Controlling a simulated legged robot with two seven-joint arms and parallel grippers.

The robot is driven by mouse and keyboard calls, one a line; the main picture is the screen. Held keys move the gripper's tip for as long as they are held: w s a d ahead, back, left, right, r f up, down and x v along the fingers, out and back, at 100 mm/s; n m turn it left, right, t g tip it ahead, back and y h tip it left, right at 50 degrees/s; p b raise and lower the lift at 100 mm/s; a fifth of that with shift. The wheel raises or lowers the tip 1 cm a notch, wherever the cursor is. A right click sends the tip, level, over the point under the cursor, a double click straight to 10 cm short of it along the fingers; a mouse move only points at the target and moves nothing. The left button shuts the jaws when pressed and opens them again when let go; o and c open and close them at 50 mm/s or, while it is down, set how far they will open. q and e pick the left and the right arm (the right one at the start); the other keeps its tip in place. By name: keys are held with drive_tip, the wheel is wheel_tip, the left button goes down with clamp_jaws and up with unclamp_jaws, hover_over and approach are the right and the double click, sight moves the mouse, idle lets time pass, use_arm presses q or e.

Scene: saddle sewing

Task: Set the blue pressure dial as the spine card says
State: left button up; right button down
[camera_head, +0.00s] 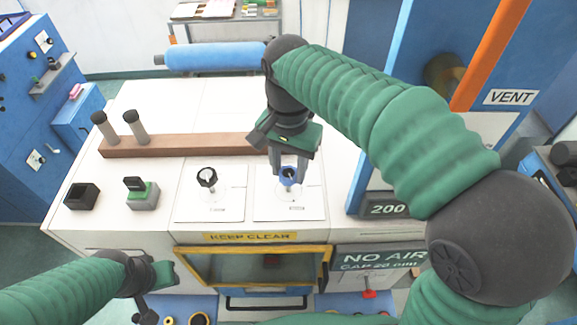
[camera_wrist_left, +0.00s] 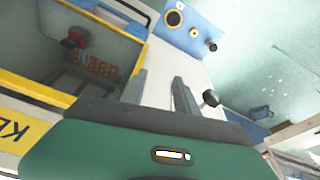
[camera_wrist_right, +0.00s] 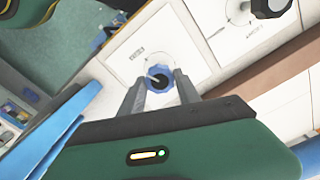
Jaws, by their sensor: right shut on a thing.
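The blue pressure dial (camera_head: 289,176) sits on a white plate (camera_head: 290,208) on the white bench top, right of a black dial (camera_head: 207,177) on its own plate. My right gripper (camera_head: 290,172) reaches down from above and is shut on the blue dial. In the right wrist view the blue dial (camera_wrist_right: 159,78) lies between the two fingers, with a pale pointer mark on its dark centre. The plate's print is too small to read. My left gripper (camera_wrist_left: 162,85) is apart from the dials, in front of the bench; its fingers look parted and empty. I cannot make out a spine card.
A yellow-framed opening (camera_head: 253,265) under a KEEP CLEAR label is in the bench front. A blue machine column with a 200 display (camera_head: 388,209) stands right of the dials. A brown bar (camera_head: 180,146) with two grey posts lies behind.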

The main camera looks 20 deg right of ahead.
drive_tip(key=shift+w+r, duration=0.15)
idle(0.3)
drive_tip(key=c, duration=1.1)
unclamp_jaws()
drive_tip(key=shift+c, duration=0.2)
drive_tip(key=shift+o, duration=1.4)
